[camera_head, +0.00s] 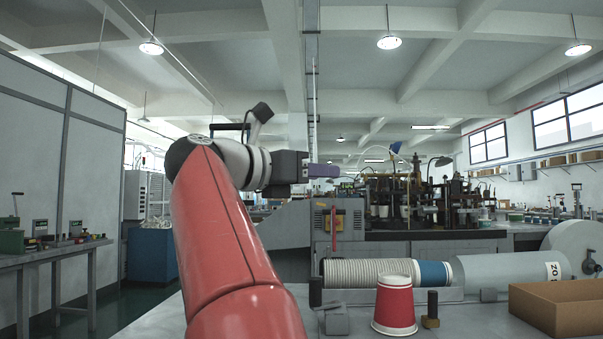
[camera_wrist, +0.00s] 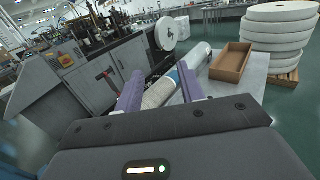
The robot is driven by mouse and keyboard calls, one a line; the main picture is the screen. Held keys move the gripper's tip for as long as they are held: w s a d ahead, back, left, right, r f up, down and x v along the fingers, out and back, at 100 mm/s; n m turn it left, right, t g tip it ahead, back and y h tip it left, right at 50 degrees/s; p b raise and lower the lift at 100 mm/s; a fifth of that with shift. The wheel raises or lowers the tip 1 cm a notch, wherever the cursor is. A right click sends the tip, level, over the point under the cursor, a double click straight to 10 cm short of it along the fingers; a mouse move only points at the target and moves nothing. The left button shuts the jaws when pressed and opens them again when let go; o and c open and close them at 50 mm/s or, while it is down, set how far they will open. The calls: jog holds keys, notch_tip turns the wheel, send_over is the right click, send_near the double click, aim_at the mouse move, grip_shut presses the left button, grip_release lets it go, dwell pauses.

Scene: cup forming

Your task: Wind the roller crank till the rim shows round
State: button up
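My gripper (camera_head: 323,171) is raised high above the bench, with purple fingers pointing right. In the wrist view my gripper (camera_wrist: 160,82) has its two purple fingers spread, with nothing held between them. A red paper cup (camera_head: 394,307) stands upside down on the bench. Behind it a row of nested white cups (camera_head: 360,273) lies sideways, ending in a blue cup (camera_head: 434,274); part of the row shows beyond my fingers in the wrist view (camera_wrist: 160,92). A red handle (camera_head: 334,222) stands by the grey machine cabinet. I cannot tell for certain which part is the roller crank.
A dark-handled grey block (camera_head: 335,320) and a short dark post (camera_head: 431,309) flank the red cup. An open brown box (camera_head: 556,307) and a pale cylinder (camera_head: 505,271) are at the right. The cup machine (camera_head: 405,205) stands behind. Space around my gripper is clear.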

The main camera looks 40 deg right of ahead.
jog(key=shift+o, duration=0.2)
jog(key=shift+s+r, duration=0.1)
jog(key=y+b, duration=0.4)
jog(key=b, duration=0.2)
send_near(310, 280)
jog(key=shift+t, duration=0.3)
jog(key=x, duration=0.5)
jog(key=shift+s+d, duration=0.15)
jog(key=shift+s, duration=0.05)
jog(key=shift+y, duration=0.3)
jog(key=x, duration=0.7)
jog(key=shift+s+d+b, duration=0.1)
jog(key=shift+d+b, duration=0.2)
jog(key=shift+b, duration=0.05)
grip_shut()
